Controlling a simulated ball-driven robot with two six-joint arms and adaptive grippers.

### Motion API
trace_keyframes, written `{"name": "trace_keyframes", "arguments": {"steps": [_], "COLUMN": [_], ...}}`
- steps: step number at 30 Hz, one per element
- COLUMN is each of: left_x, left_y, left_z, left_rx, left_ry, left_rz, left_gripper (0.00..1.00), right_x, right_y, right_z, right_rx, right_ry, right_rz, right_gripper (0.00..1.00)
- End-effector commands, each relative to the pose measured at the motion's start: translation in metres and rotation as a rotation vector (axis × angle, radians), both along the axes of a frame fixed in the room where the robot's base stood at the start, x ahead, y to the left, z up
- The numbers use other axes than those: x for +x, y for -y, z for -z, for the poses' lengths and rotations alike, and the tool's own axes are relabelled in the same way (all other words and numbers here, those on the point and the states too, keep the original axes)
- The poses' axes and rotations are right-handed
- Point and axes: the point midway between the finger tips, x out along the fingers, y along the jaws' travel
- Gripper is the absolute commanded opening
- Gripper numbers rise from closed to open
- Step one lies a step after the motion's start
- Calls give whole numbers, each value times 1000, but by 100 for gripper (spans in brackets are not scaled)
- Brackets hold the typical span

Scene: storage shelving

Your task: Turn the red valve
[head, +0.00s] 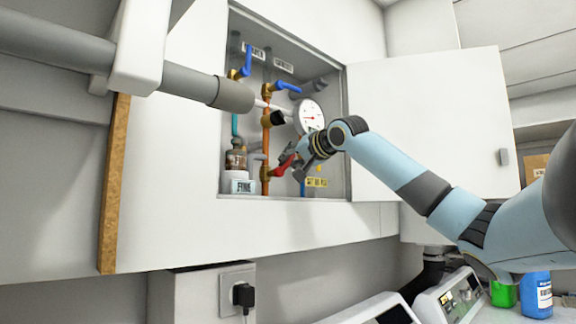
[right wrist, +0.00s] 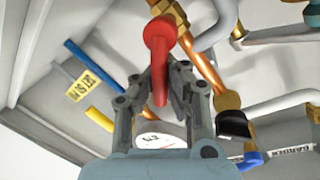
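The red valve (head: 285,164) is a lever handle on a copper pipe low in the open wall cabinet. In the right wrist view the red handle (right wrist: 160,45) points towards my palm, and its narrow end lies between the fingers. My right gripper (head: 299,163) reaches into the cabinet from the right. In the right wrist view its fingers (right wrist: 163,82) are close in on both sides of the handle and appear to hold it. In the head view the gripper hides part of the valve. My left gripper is not in view.
A round gauge (head: 311,117), blue-handled valves (head: 288,87) and other pipes crowd the cabinet. Its door (head: 430,120) stands open to the right. A thick grey pipe (head: 190,82) crosses at upper left. A socket with a plug (head: 241,294) is below.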

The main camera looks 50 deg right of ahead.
Motion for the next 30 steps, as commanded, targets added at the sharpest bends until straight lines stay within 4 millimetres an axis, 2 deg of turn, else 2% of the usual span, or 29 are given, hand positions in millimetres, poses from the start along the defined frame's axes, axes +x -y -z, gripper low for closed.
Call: {"name": "trace_keyframes", "arguments": {"steps": [1,9,18,30], "left_x": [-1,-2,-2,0], "left_y": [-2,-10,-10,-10], "left_z": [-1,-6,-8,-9], "left_rx": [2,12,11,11], "left_ry": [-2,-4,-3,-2], "left_rz": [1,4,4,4], "left_gripper": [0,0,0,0], "right_x": [1,2,4,4], "right_y": [-3,-13,-22,-28], "right_z": [5,1,-1,-1], "right_rx": [-38,-289,-511,-649], "right_ry": [-21,-48,-72,-88], "right_rz": [-4,-6,-7,-7], "right_gripper": [0,0,0,0]}}
